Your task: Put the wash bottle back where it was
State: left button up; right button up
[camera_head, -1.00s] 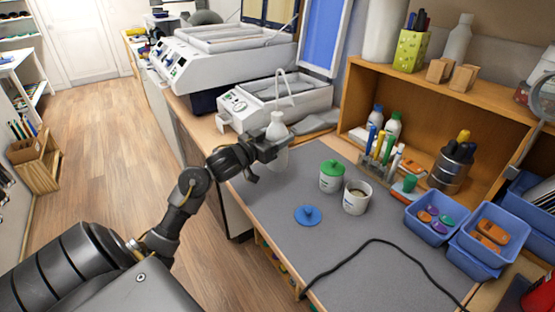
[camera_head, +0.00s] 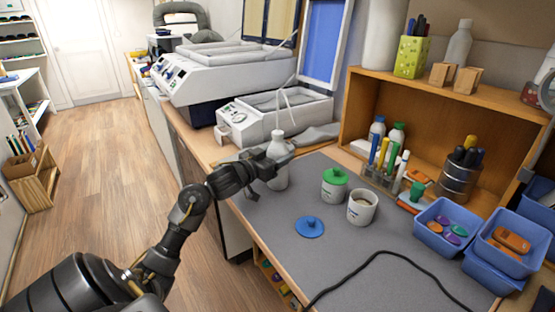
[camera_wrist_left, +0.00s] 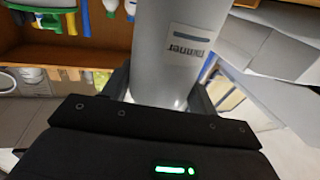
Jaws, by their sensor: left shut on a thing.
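The wash bottle (camera_head: 277,177) is white and stands upright at the left rear of the grey mat (camera_head: 375,262). My left gripper (camera_head: 275,163) is shut around its body from the left side. I cannot tell whether its base touches the mat. A thin pale bent tube shows above the bottle; I cannot tell if it is part of it. In the left wrist view the bottle (camera_wrist_left: 165,75) fills the middle between my fingers, with a label on its side. My right gripper is not in view.
A green-lidded jar (camera_head: 334,189), an open white cup (camera_head: 362,207) and a blue lid (camera_head: 310,227) stand right of the bottle. A grey-white machine (camera_head: 237,123) is behind it. Blue bins (camera_head: 435,242) and a black cable (camera_head: 385,253) lie at right.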

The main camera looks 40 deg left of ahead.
pick_arm(q)
jog(key=o, duration=1)
jog(key=shift+f, duration=0.1)
jog(key=o, duration=0.3)
jog(key=shift+o, duration=0.2)
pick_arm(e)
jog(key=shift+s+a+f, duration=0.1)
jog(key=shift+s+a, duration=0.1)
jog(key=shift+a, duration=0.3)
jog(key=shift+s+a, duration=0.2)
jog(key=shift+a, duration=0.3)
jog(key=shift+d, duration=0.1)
pick_arm(q)
jog(key=shift+s, duration=0.25)
jog(key=s, duration=1.1)
jog(key=shift+s+a, duration=0.3)
jog(key=shift+a, duration=0.15)
